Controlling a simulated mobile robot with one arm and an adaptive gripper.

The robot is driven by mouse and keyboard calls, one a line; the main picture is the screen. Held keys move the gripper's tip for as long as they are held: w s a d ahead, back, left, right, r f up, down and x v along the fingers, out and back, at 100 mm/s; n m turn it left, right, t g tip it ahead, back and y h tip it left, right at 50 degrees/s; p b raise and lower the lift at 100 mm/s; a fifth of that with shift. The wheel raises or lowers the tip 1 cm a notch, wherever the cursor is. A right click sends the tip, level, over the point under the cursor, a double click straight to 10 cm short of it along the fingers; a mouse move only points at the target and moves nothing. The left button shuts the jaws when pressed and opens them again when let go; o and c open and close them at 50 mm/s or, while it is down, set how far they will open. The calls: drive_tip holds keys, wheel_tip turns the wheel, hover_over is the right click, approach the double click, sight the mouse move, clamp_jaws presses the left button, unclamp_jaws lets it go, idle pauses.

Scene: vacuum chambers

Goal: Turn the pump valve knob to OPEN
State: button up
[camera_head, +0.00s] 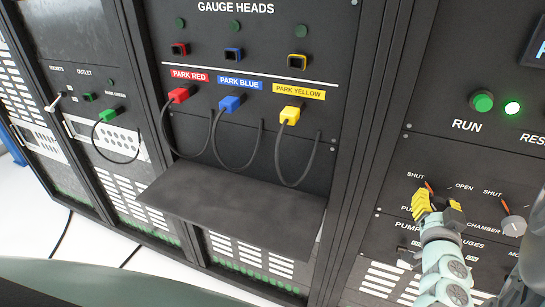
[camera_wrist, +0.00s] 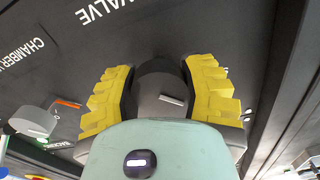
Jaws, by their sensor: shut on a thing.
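My gripper (camera_head: 438,208) is at the right-hand panel in the head view, over the pump valve knob, whose body its yellow fingers mostly hide. In the wrist view the two yellow fingers (camera_wrist: 160,88) are on either side of the dark grey knob (camera_wrist: 160,105), shut on it. A small white mark shows on the knob's face. In the head view an orange line (camera_head: 429,187) shows above the fingers, on the side of the SHUT label (camera_head: 415,175). The OPEN label (camera_head: 464,187) is to the right.
The chamber valve knob (camera_head: 514,226) is close to the right of my gripper, with its orange line towards SHUT. It also shows in the wrist view (camera_wrist: 33,121). A green RUN button (camera_head: 482,101) is above. A dark shelf (camera_head: 235,200) juts out at the left.

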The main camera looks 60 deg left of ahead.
drive_tip(key=c, duration=0.3)
drive_tip(key=shift+m, duration=0.3)
drive_tip(key=m+b, duration=0.2)
drive_tip(key=shift+d+f+m, duration=0.1)
drive_tip(key=shift+d+m, duration=0.05)
drive_tip(key=shift+m, duration=0.25)
drive_tip(key=m+b, duration=0.1)
drive_tip(key=m, duration=0.4)
drive_tip(key=shift+w+b, duration=0.1)
drive_tip(key=shift+b, duration=0.25)
drive_tip(key=m, duration=0.5)
drive_tip(key=shift+m, duration=2.3)
